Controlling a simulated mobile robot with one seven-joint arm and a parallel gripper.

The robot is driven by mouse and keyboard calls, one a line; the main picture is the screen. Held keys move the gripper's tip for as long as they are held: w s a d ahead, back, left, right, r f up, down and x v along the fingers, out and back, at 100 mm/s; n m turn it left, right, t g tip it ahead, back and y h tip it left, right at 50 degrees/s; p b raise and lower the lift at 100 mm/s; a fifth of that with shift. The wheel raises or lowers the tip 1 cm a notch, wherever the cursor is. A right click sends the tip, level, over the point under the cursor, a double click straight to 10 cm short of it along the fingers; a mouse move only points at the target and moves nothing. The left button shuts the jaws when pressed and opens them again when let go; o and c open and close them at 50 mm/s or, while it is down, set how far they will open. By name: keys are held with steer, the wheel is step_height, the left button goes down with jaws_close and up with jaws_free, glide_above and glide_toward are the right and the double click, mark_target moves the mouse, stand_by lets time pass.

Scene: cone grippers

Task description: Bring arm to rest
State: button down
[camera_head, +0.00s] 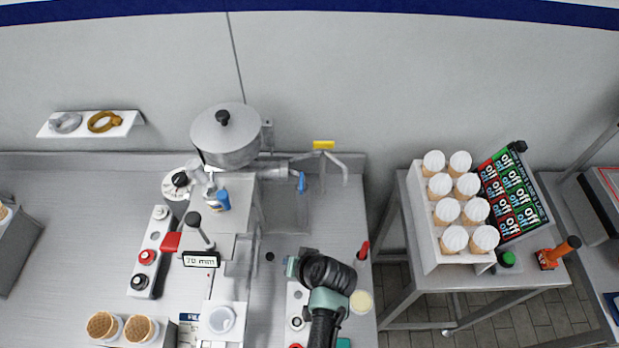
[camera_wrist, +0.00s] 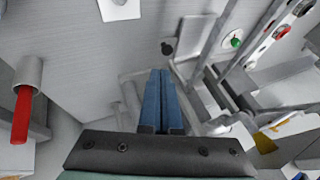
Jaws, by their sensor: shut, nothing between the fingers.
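My gripper (camera_wrist: 161,95) shows in the wrist view with its two blue fingers together and nothing between them. In the head view my arm reaches in from the bottom edge, right of the middle. Its wrist is folded over the right part of the steel counter, and the gripper end (camera_head: 291,266) points left. The fingers are small in that view. The gripper appears apart from the machine to its left.
A machine with a steel hopper (camera_head: 225,135) stands left of my arm. A red-handled part (camera_head: 363,251) is close on the right. Button boxes (camera_head: 151,252) stand on the counter. A white rack (camera_head: 428,231) of filled cones stands on the right table. Open floor lies between counter and table.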

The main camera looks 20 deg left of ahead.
steer(key=shift+w+a+f, duration=0.1)
steer(key=shift+w, duration=0.05)
steer(key=w+d+r+t+b, duration=0.3)
steer(key=w+r+t, duration=0.3)
steer(key=w+r, duration=0.75)
steer(key=w+d+r+t+h+b, duration=0.1)
steer(key=w+d+r+t+b, duration=0.15)
steer(key=r, duration=0.65)
steer(key=w+d+r+t+h+b, duration=0.1)
steer(key=r+t, duration=0.2)
steer(key=r, duration=0.7)
steer(key=s+d+r+t+b, duration=0.1)
steer(key=d+r+t, duration=0.1)
steer(key=r, duration=0.4)
steer(key=s+d+r+t, duration=0.1)
steer(key=r+t, duration=0.1)
steer(key=r, duration=0.5)
steer(key=s+d+r+m+t+h+b, duration=0.1)
steer(key=s+r+t, duration=0.3)
steer(key=s+r, duration=0.4)
steer(key=s+d+r+m+t+h+b, duration=0.1)
steer(key=s+d+r+t, duration=0.3)
steer(key=s+r, duration=0.5)
step_height(320, 180, up, 2)
steer(key=shift+s+r+m+h+b, duration=0.2)
steer(key=shift+m+h+b, duration=0.2)
steer(key=shift+h+b, duration=0.45)
steer(key=shift+d+t, duration=0.1)
steer(key=shift+t, duration=0.15)
